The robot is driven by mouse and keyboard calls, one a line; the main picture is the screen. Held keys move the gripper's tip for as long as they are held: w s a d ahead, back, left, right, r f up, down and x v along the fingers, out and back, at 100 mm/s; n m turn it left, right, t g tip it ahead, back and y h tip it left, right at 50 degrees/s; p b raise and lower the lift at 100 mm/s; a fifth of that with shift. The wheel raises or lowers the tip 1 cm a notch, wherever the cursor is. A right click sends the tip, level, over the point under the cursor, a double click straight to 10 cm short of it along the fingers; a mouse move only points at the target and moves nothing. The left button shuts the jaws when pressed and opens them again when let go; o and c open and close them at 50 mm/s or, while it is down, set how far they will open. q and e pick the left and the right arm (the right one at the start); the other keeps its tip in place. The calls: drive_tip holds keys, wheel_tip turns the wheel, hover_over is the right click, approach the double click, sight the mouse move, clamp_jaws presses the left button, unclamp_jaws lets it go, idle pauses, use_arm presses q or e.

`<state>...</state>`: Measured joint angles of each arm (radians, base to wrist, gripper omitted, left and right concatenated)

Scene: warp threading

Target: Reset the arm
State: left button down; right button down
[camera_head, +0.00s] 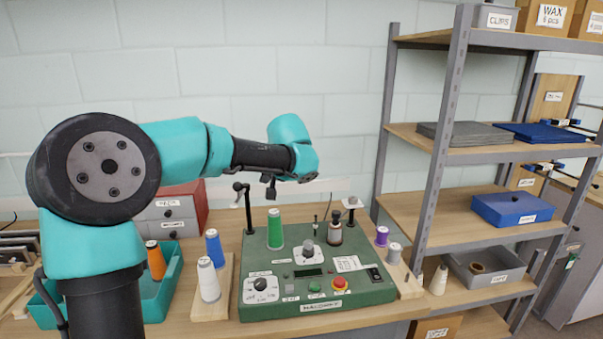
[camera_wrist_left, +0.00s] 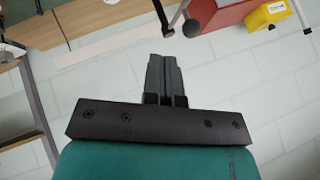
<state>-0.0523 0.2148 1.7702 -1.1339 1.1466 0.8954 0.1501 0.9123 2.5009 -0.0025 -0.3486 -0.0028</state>
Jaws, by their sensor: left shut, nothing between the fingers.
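My left arm comes in from the left in the head view, teal and black, raised above the workbench. Its left gripper (camera_head: 270,190) is small and dark here, above the back left part of the green winding machine (camera_head: 262,298). In the left wrist view the left gripper's fingers (camera_wrist_left: 164,76) are together, with nothing between them. A green thread cone (camera_head: 275,229) stands on the machine below and apart from the gripper. My right gripper is not in view.
A white cone (camera_head: 208,280) and a blue cone (camera_head: 214,248) stand left of the machine. Purple and grey spools stand at right. A metal shelf (camera_head: 447,140) rises on the right.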

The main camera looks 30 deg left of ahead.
use_arm(q)
drive_tip(key=s+d+f+m+h, duration=0.35)
drive_tip(key=d+f+h, duration=0.25)
drive_tip(key=d+f, duration=0.65)
drive_tip(key=s+d+f+m+h, duration=0.3)
drive_tip(key=d+f+m+h, duration=0.15)
drive_tip(key=d+f, duration=0.85)
drive_tip(key=s+a+f+n, duration=0.1)
drive_tip(key=s+f, duration=0.4)
drive_tip(key=f, duration=0.4)
drive_tip(key=s+a+f+n+g, duration=0.1)
drive_tip(key=s+f+n, duration=0.1)
drive_tip(key=s+f, duration=0.4)
drive_tip(key=s+f+n+g, duration=0.1)
drive_tip(key=s+f, duration=0.5)
drive_tip(key=f, duration=0.8)
drive_tip(key=shift+a+f+n+h, duration=0.2)
drive_tip(key=shift+a+n+h, duration=0.2)
drive_tip(key=shift+n, duration=0.3)
